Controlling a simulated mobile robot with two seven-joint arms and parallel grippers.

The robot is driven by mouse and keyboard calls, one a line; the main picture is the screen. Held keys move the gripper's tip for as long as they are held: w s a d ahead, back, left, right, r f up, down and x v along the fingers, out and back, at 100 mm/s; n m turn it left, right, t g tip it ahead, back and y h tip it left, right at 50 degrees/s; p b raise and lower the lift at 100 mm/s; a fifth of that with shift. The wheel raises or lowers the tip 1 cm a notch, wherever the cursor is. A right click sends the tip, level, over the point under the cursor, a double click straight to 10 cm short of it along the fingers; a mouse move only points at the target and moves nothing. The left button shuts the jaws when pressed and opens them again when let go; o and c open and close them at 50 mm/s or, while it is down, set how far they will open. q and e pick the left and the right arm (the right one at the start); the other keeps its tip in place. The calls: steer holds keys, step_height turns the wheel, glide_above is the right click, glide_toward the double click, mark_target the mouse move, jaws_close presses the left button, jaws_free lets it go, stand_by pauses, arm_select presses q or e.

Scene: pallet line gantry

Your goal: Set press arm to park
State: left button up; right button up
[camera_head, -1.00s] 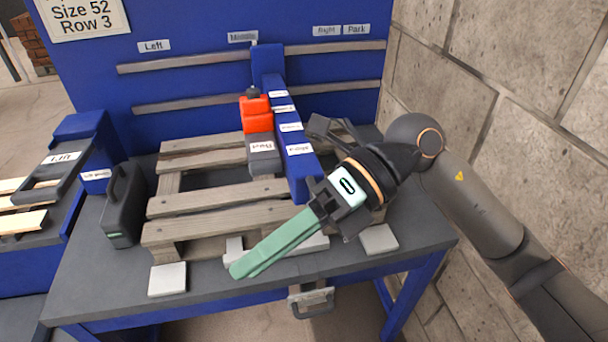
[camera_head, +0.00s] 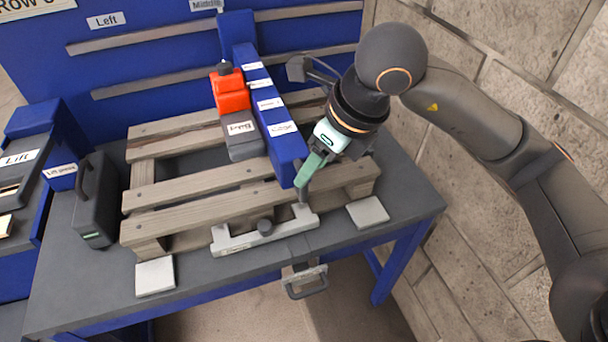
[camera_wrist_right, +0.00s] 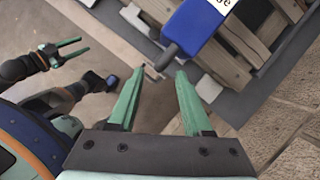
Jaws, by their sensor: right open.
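The blue press arm (camera_head: 268,105) runs from the back panel toward the front, over the wooden pallet (camera_head: 205,200). It carries several white labels and stands near the Middle label (camera_head: 207,5). A red and grey block (camera_head: 231,95) sits at its left side. My left gripper (camera_wrist_right: 72,47) shows open and empty in the right wrist view, away from the table.
White pads (camera_head: 155,276) and (camera_head: 367,213) lie on the table (camera_head: 90,290). A dark case (camera_head: 95,200) stands left. A stone wall (camera_head: 480,200) bounds the right.

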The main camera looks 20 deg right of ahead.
steer(key=x, duration=0.5)
jaws_close()
stand_by(0.3)
steer(key=shift+a, duration=0.1)
stand_by(0.9)
